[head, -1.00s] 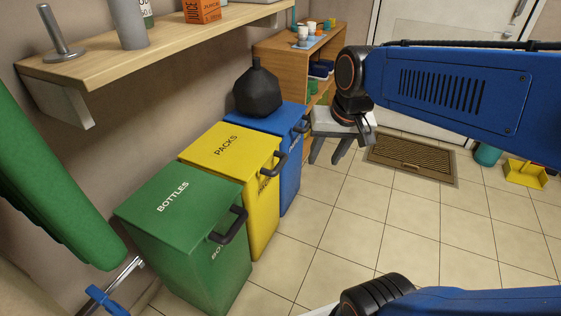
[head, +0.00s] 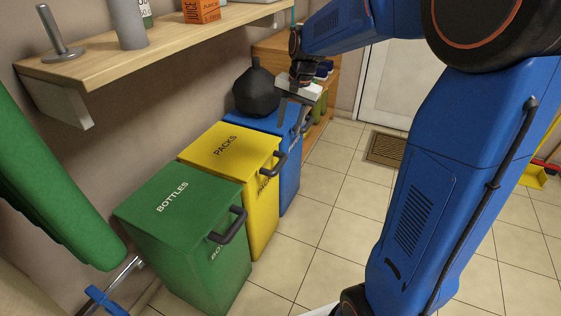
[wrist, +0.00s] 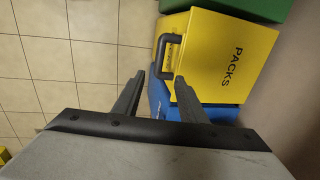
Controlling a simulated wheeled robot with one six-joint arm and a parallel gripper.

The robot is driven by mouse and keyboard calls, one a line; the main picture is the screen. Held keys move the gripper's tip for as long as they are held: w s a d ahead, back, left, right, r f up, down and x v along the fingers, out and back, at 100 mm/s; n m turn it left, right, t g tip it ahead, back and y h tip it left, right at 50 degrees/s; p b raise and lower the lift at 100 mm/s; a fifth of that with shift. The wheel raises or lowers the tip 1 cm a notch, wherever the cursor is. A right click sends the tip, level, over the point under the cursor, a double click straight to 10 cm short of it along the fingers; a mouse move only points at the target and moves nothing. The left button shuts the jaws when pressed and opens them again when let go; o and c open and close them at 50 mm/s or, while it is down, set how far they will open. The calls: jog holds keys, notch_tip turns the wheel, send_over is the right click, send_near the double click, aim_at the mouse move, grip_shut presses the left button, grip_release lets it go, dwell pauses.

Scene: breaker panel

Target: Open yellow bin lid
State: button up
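The yellow bin (head: 232,148) marked PACKS stands between the green and blue bins, its lid shut. Its dark handle (head: 281,162) is at the right front edge of the lid. In the wrist view the yellow lid (wrist: 232,55) and its handle (wrist: 162,55) lie ahead of the fingertips. My gripper (head: 292,122) is above the front of the blue bin, apart from the yellow handle. In the wrist view my gripper (wrist: 158,82) has its two fingers spread, with nothing held between them.
The green BOTTLES bin (head: 175,210) is nearest. The blue bin (head: 289,175) carries a black bag (head: 257,92) on its lid. A wooden shelf (head: 160,48) juts from the wall above. The tiled floor (head: 325,225) in front of the bins is clear.

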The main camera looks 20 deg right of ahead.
aim_at(280, 163)
jog(key=f, duration=0.5)
jog(key=w+a+f, duration=0.1)
jog(key=f, duration=0.5)
jog(key=w+a+f, duration=0.1)
jog(key=f, duration=0.5)
jog(key=shift+w+a, duration=0.1)
jog(key=shift+a, duration=0.05)
jog(key=shift+c, duration=0.7)
grip_shut()
